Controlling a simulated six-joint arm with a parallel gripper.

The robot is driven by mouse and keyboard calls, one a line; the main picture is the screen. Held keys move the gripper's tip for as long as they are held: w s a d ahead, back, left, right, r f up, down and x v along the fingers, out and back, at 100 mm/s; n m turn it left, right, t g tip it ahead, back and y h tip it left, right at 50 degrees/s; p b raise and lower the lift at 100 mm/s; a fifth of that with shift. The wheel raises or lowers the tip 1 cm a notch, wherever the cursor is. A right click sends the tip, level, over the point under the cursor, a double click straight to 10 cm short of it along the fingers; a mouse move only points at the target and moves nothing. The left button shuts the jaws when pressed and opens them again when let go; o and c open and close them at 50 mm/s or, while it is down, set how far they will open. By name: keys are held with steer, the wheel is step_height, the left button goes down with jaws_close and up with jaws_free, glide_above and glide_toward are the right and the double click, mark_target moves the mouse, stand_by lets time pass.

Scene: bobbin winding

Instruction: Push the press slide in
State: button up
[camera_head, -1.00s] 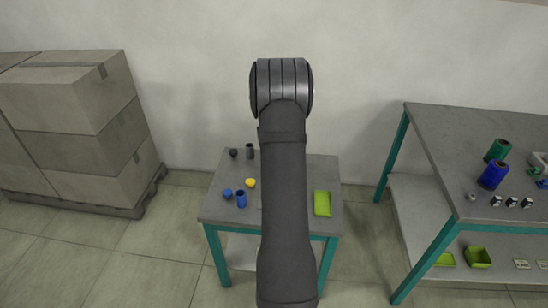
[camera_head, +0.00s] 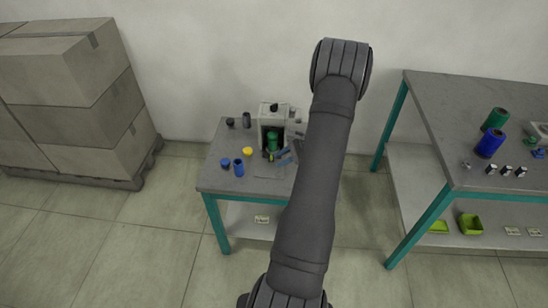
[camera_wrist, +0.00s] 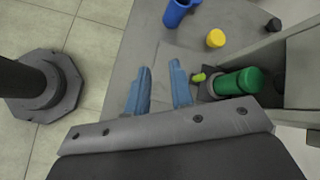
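The grey press (camera_head: 262,110) stands on the small table, with a green bobbin (camera_head: 272,141) upright in its front opening. In the wrist view the green bobbin (camera_wrist: 238,82) lies to the right of my gripper (camera_wrist: 160,66). A dark piece, seemingly the press slide (camera_wrist: 208,90), shows at the near end of the bobbin with a small yellow-green knob (camera_wrist: 198,77). My gripper's two blue fingers are apart with nothing between them. In the head view my gripper (camera_head: 278,155) is just in front of the press. Whether a finger touches the slide I cannot tell.
A larger table (camera_head: 440,125) with bobbins stands right. Stacked boxes (camera_head: 70,80) stand left.

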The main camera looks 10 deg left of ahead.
mark_target(274, 163)
steer(key=d+f+m+t+y, duration=0.1)
steer(key=d+f+m+t, duration=0.2)
steer(key=d+m+t, duration=0.85)
steer(key=w+a+f+g, duration=0.1)
steer(key=w+a+f, duration=0.1)
steer(key=a, duration=0.3)
steer(key=w+a+f+m+g, duration=0.1)
steer(key=w+a+f, duration=0.1)
steer(key=a, duration=0.3)
steer(key=w+a+f+m+g, duration=0.1)
steer(key=w+a+f, duration=0.1)
steer(key=w+a, duration=0.2)
steer(key=shift+w+a+g, duration=0.2)
steer(key=shift+a+g, duration=0.05)
steer(key=shift+a, duration=0.4)
jaws_close()
